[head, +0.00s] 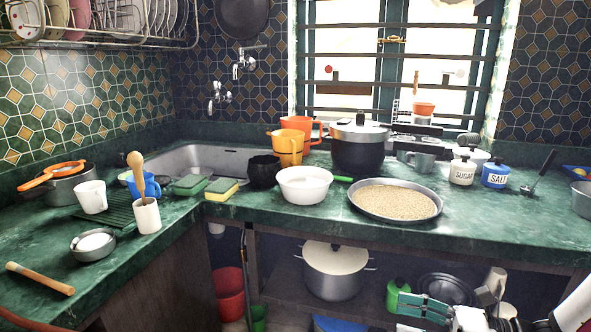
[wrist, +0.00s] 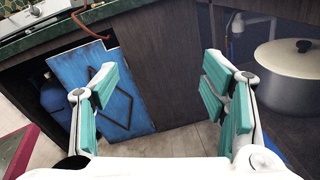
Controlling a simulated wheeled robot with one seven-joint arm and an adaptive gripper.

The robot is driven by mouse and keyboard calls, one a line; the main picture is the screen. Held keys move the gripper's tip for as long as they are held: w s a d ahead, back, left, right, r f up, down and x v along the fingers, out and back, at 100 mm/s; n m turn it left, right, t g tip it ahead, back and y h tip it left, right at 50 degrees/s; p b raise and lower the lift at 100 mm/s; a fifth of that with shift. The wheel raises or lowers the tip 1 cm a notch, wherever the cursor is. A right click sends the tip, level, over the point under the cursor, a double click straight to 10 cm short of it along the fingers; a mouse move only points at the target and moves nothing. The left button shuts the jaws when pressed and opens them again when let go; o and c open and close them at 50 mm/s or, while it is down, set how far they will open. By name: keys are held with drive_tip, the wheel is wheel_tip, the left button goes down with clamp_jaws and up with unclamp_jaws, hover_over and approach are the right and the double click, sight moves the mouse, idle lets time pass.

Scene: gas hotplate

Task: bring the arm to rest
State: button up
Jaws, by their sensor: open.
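My gripper (head: 425,309) shows at the bottom right of the head view, below the level of the green countertop (head: 480,218). In the wrist view my gripper (wrist: 160,95) has its teal-padded fingers wide apart with nothing between them. Beyond the fingers are a dark wooden cabinet panel (wrist: 150,60) and a blue board (wrist: 128,118) with a diamond outline. My gripper appears clear of both. Part of my white arm shows at the lower right of the head view.
A large lidded pot (head: 333,270) stands on the shelf under the counter, and it also shows in the wrist view (wrist: 290,78). A red bucket (head: 229,292) stands below. A grain-filled pan (head: 396,200) lies on the counter above.

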drive_tip(key=s+a+r+n+g+h, duration=0.3)
drive_tip(key=s+a+r+n+g, duration=0.15)
drive_tip(key=s+n, duration=0.25)
drive_tip(key=s+a+r+n+g+h, duration=0.3)
drive_tip(key=s+a+r+n+g, duration=0.15)
drive_tip(key=s+n, duration=0.2)
drive_tip(key=s+d+r+n+t+h, duration=0.35)
drive_tip(key=s+d+n+h, duration=0.25)
drive_tip(key=s+n+h, duration=0.55)
wheel_tip(320, 180, up, 26)
drive_tip(key=s+d+t+y+p, duration=0.1)
drive_tip(key=t+p, duration=0.2)
drive_tip(key=p, duration=2)
drive_tip(key=shift+s, duration=0.2)
